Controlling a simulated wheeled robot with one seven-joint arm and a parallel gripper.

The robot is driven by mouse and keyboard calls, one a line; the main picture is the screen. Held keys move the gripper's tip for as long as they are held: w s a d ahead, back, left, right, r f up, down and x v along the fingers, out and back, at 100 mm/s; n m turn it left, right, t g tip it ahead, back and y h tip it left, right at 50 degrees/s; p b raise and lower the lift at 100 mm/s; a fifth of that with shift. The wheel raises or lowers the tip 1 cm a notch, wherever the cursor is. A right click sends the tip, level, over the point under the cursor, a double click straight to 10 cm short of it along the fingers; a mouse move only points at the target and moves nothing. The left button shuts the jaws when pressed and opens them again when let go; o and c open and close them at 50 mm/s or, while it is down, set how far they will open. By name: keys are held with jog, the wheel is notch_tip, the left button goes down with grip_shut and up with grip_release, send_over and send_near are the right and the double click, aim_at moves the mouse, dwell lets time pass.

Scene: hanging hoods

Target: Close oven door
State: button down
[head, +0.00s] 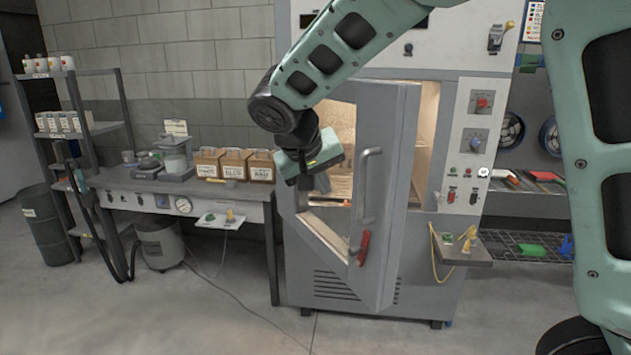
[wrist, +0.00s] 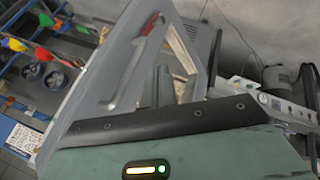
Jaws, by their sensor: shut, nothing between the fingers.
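The grey oven door (head: 375,200) stands partly open, swung out from the grey oven (head: 430,215), with a lit gap at its right side. It has a tall window, a grey bar handle (head: 368,185) and a red lever (head: 363,248) below the handle. My gripper (head: 322,184) is shut and empty. It hangs in front of the window area, left of the handle; whether it touches the door cannot be told. In the wrist view the door (wrist: 105,75) appears tilted, with its red lever (wrist: 150,22) near the top. My fingertips are not clear there.
A workbench (head: 130,184) with a scale and labelled boxes (head: 233,163) stands left of the oven. A control panel (head: 465,145) is on the oven's right, above a small shelf (head: 462,248) with a yellow cord. The floor (head: 220,320) in front is mostly clear.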

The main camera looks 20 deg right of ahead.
jog(key=w+d+f+p, duration=0.4)
jog(key=d+f, duration=0.3)
jog(key=d, duration=0.2)
jog(key=shift+w+d, duration=0.15)
jog(key=shift+w, duration=0.15)
dwell(0.3)
